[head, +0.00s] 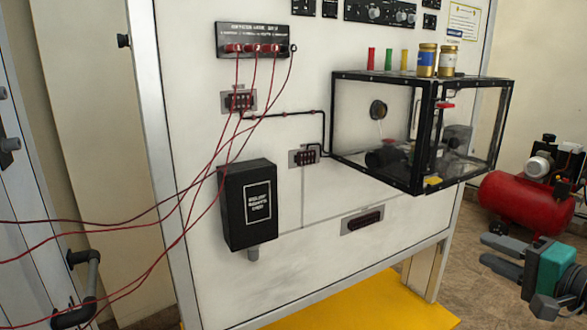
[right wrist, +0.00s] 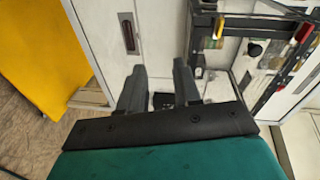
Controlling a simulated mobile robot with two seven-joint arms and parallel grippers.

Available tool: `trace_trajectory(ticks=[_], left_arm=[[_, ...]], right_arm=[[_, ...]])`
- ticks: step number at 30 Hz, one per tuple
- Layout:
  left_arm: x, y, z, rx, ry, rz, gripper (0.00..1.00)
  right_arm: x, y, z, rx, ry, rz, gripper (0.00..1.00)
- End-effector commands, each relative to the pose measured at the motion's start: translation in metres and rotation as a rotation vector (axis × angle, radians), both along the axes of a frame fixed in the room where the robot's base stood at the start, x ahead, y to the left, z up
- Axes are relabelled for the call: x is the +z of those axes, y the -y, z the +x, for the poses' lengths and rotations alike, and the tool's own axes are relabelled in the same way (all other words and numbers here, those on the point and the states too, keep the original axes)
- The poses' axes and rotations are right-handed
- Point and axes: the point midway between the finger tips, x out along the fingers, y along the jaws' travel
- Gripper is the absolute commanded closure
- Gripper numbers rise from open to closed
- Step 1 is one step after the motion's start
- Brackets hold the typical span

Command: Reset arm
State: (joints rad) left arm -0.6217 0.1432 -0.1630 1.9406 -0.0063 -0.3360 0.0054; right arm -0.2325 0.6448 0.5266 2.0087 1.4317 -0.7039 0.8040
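My right gripper (head: 484,250) is at the lower right of the head view, in front of the red compressor and to the right of the white panel. Its two dark fingers stand apart with nothing between them. The right wrist view also shows the open fingers (right wrist: 160,67), with the panel and floor beyond them. My left gripper is not in view.
A white panel (head: 290,110) carries a black box (head: 249,205), a clear black-framed case (head: 470,130) and red cables (head: 190,205) hanging leftward. A red compressor (head: 525,203) stands behind right. A yellow surface (head: 365,305) lies below the panel.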

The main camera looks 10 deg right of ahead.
Motion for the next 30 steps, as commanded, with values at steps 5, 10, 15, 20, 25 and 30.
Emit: trace_trajectory(ticks=[5, 10, 15, 20, 25, 30], left_arm=[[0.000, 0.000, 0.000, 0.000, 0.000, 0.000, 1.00], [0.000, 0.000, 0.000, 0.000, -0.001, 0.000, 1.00], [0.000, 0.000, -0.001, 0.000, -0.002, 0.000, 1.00], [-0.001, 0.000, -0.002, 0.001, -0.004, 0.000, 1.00], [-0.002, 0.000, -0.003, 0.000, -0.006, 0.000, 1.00], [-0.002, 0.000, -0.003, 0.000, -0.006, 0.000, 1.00]], right_arm=[[-0.128, -0.033, -0.017, -0.013, -0.123, -0.353, 0.67], [-0.220, -0.084, -0.055, 0.082, -0.181, -0.716, 0.67], [-0.280, -0.149, -0.100, 0.245, -0.159, -1.055, 0.67], [-0.303, -0.202, -0.132, 0.375, -0.088, -1.280, 0.67], [-0.308, -0.228, -0.146, 0.439, -0.035, -1.388, 0.67], [-0.309, -0.229, -0.147, 0.443, -0.032, -1.396, 0.67]])
